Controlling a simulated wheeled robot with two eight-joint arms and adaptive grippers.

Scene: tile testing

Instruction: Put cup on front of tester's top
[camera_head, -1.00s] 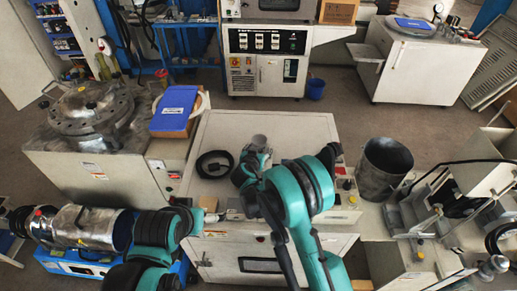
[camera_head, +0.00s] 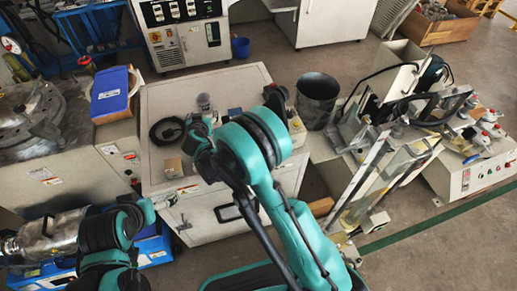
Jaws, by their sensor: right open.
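A small grey cup (camera_head: 204,102) stands on the light top of the tester cabinet (camera_head: 245,78), toward its middle. My right arm reaches over this cabinet from below. My right gripper (camera_head: 203,121) is open, just on the near side of the cup. Its fingers are small and partly hidden by the wrist, and I cannot tell whether they touch the cup. My left arm is at the lower left, beside a metal cylinder.
A large metal bucket (camera_head: 318,95) stands to the right. A blue item (camera_head: 110,90) lies on the left cabinet. The cabinet's far top is clear.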

